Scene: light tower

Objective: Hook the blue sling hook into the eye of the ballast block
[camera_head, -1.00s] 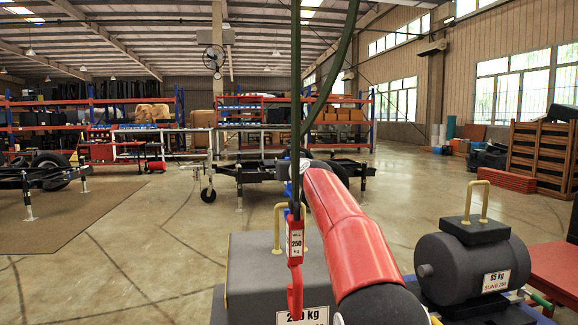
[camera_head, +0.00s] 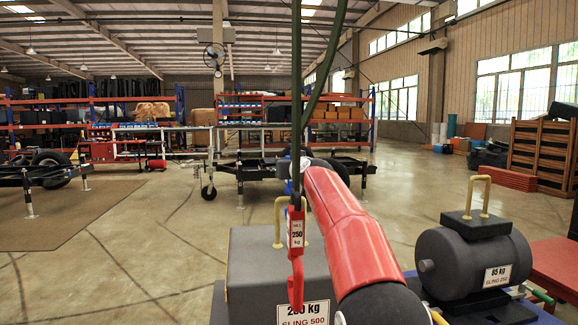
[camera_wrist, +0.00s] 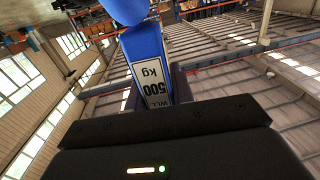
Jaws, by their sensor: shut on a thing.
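My gripper (camera_wrist: 154,98) is shut on the blue sling hook (camera_wrist: 146,52), which carries a white "WLL 500 kg" label. In the head view my red arm hides most of my gripper and the blue hook. The ballast block (camera_head: 252,270) is the grey block at bottom centre, with a plate reading "SLING 500". I cannot tell how far the blue hook is from the eye.
A red hook (camera_head: 296,232) marked 250 kg hangs on a dark green sling in front of the block. A grey motor-shaped load (camera_head: 455,262) marked 85 kg, with its own yellow eye (camera_head: 485,185), stands at right. Trailer frames and racks stand behind; open floor lies at left.

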